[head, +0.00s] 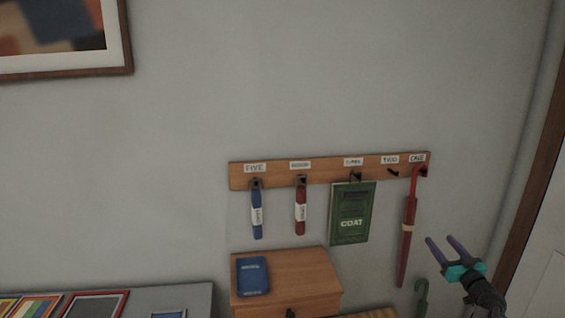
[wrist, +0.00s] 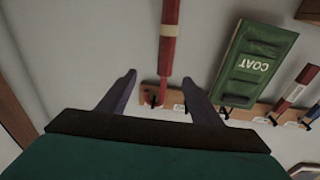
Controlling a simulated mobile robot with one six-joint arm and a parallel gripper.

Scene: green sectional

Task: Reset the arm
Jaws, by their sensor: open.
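My gripper (head: 447,249) is at the lower right of the head view, with its two purple fingers spread apart and nothing between them. It is to the right of the red umbrella (head: 409,230), which hangs from the rightmost hook of the wall rack. In the wrist view the fingers (wrist: 160,84) are apart, and the red umbrella (wrist: 170,40) shows beyond them. I cannot tell the exact gap between fingers and umbrella. My arm shows only in its last part at the lower right.
A wooden rack (head: 325,171) with labelled hooks holds a blue item (head: 257,212), a red item (head: 300,212) and a green "COAT" item (head: 352,214). A wooden cabinet (head: 315,284) carries a blue book (head: 253,276). A green hooked handle (head: 421,297) stands below my gripper's left.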

